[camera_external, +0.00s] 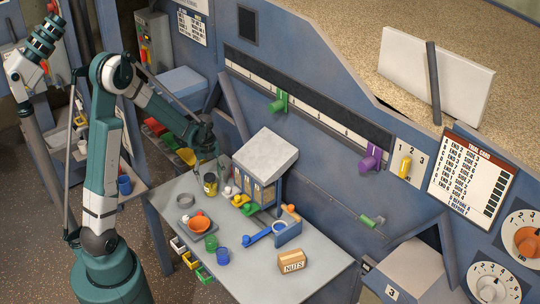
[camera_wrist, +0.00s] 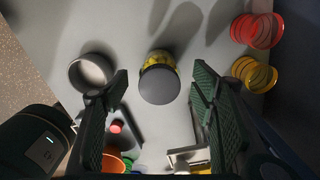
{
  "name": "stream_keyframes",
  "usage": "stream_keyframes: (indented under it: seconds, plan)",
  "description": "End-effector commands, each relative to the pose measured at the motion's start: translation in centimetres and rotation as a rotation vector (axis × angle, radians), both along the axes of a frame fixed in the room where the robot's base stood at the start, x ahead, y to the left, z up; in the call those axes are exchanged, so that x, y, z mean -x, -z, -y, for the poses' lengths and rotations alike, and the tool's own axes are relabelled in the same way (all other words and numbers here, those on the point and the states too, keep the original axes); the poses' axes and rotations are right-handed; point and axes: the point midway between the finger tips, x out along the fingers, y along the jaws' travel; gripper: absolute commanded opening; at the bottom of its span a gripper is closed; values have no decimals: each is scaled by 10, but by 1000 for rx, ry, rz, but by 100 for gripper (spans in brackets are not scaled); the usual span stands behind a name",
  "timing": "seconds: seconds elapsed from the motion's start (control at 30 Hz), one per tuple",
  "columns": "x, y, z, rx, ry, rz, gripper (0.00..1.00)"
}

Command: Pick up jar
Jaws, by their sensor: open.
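The jar (camera_external: 210,185) is small, with yellow contents and a dark lid, and stands upright on the grey table near its back left part. In the wrist view the jar (camera_wrist: 160,83) is seen from above, its round dark grey lid toward me and yellow showing at its far side. My gripper (camera_external: 208,162) is above the jar, pointing down. In the wrist view my gripper (camera_wrist: 161,78) is open, with one finger on each side of the jar in the picture. A gap shows on both sides, and nothing is held.
A nuts box (camera_external: 292,261) is at the front right.

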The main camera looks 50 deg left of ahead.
Motion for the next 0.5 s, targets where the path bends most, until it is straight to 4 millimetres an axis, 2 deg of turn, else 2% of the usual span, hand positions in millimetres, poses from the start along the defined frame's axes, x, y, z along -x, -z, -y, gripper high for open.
stream_keyframes:
  seconds: [0.13,0.5]
  plan:
    - [0,8,0,0,0,0,57]
    - [0,9,0,0,0,0,57]
